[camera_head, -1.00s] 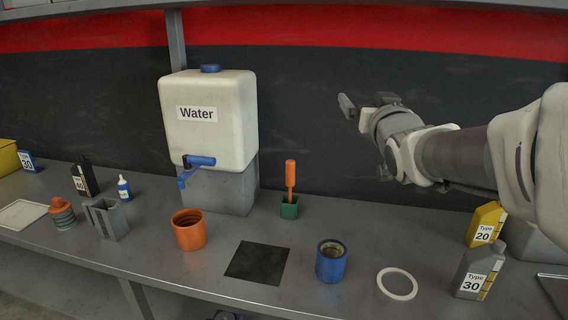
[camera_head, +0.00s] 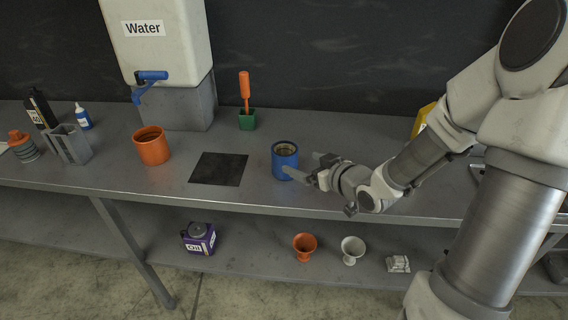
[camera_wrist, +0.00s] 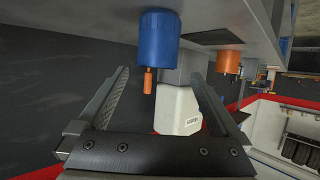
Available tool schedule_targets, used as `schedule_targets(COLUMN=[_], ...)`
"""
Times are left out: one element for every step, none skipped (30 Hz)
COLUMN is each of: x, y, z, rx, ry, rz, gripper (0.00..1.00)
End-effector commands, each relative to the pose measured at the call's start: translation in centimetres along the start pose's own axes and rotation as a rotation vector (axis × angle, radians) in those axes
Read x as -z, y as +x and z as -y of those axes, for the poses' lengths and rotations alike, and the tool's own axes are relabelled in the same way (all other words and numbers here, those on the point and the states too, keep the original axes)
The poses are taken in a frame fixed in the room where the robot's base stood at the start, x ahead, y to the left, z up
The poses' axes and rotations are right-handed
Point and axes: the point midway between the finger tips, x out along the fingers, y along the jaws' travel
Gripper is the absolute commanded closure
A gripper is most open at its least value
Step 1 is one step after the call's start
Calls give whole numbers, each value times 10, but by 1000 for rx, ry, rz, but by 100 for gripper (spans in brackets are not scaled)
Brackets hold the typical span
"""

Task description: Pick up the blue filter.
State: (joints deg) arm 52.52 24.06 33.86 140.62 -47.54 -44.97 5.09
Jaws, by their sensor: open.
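The blue filter (camera_head: 285,157) is an open-topped cylinder with a tan inside. It stands upright on the grey workbench (camera_head: 245,197) near the front edge. My gripper (camera_head: 304,165) is open and empty at its right, fingers pointing left toward it. One finger overlaps the filter's lower right in the head view; I cannot tell whether it touches. The wrist view is upside down. There the filter (camera_wrist: 157,38) hangs from the top, above and between the two open fingertips of my gripper (camera_wrist: 160,74), not enclosed deeply.
A black mat (camera_head: 218,169) lies left of the filter, then an orange cylinder (camera_head: 152,147). Behind are a green holder (camera_head: 247,121) with an orange-handled tool and the water tank (camera_head: 160,40). A lower shelf holds a purple oil can (camera_head: 198,239) and cups.

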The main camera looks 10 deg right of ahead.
Motion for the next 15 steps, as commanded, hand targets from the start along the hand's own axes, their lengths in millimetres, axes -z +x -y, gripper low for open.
schedule_targets(x=[-3, -3, -3, -3, -3, -2, -2, -2, -2, -1, -1, -1, -1, -1, -1], y=[14, 21, 30, 36, 43, 51, 57, 63, 69, 73, 77, 81, 83, 85, 86], z=[2, 1, 1, 1, 1, 1, 0, 0, 1, 0, 0, 0, 0, -1, -1], rx=[5, 4, 3, 3, 3, 3, 2, 2, 2, 0, 0, 0, 0, -1, -2], ry=[1, 2, 1, 1, 2, 1, 1, 1, 1, 1, 0, 1, 1, 1, 1], rz=[0, -1, -1, 0, 0, -1, 0, 0, 0, 0, 0, 1, 1, 1, 2], gripper=[0, 0, 0, 0, 0, 0, 0, 0, 0, 0, 0, 0, 0, 0, 0])
